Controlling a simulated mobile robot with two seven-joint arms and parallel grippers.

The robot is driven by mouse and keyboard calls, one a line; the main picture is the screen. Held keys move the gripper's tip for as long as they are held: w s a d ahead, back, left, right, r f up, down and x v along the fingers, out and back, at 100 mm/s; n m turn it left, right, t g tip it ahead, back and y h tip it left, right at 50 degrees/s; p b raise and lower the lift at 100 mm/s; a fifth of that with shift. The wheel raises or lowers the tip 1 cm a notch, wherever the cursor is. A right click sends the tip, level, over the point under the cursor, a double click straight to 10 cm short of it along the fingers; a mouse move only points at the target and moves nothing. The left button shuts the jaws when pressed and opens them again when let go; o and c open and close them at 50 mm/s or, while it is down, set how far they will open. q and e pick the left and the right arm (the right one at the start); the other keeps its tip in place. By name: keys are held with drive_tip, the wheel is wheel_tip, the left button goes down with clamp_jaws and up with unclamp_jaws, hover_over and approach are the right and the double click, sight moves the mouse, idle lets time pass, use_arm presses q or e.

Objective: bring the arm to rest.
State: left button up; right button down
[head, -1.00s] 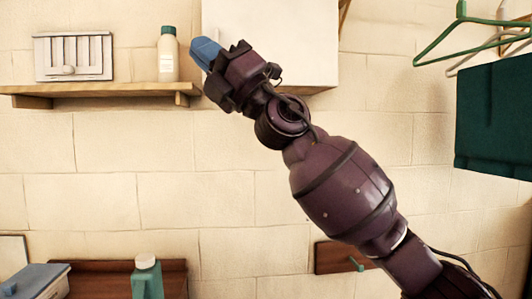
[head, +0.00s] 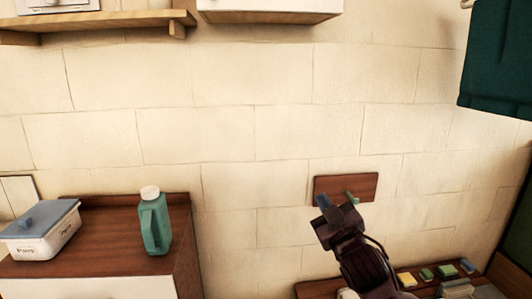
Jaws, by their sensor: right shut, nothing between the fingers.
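My right gripper (head: 324,205) is in the lower right of the head view, with its blue fingertips pointing up and to the left. It is shut and empty. The right arm comes up from the bottom edge. My left gripper is not in view.
A green jug (head: 156,226) and a white box with a blue lid (head: 42,232) stand on a brown cabinet (head: 102,250) at lower left. Several sponges (head: 427,274) lie at lower right. A wooden shelf (head: 105,22), a white cabinet (head: 268,8) and dark green cloth (head: 498,65) are above.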

drive_tip(key=s+d+f+m+g+h, duration=0.1)
drive_tip(key=s+d+f+m, duration=0.15)
drive_tip(key=f, duration=0.35)
drive_tip(key=s+d+f+m+g+h, duration=0.1)
drive_tip(key=s+d+f, duration=0.15)
drive_tip(key=f, duration=0.45)
drive_tip(key=s+d+f+m+g+h, duration=0.2)
drive_tip(key=s+d+f+g, duration=0.1)
drive_tip(key=s+f, duration=0.9)
drive_tip(key=s+d+f+m+g+h, duration=0.2)
drive_tip(key=s+d+f, duration=0.4)
drive_tip(key=s+f, duration=0.6)
drive_tip(key=s+g, duration=0.1)
drive_tip(key=s, duration=0.3)
drive_tip(key=shift+d+f+g, duration=0.2)
drive_tip(key=shift+d+g, duration=0.1)
drive_tip(key=shift+g, duration=0.1)
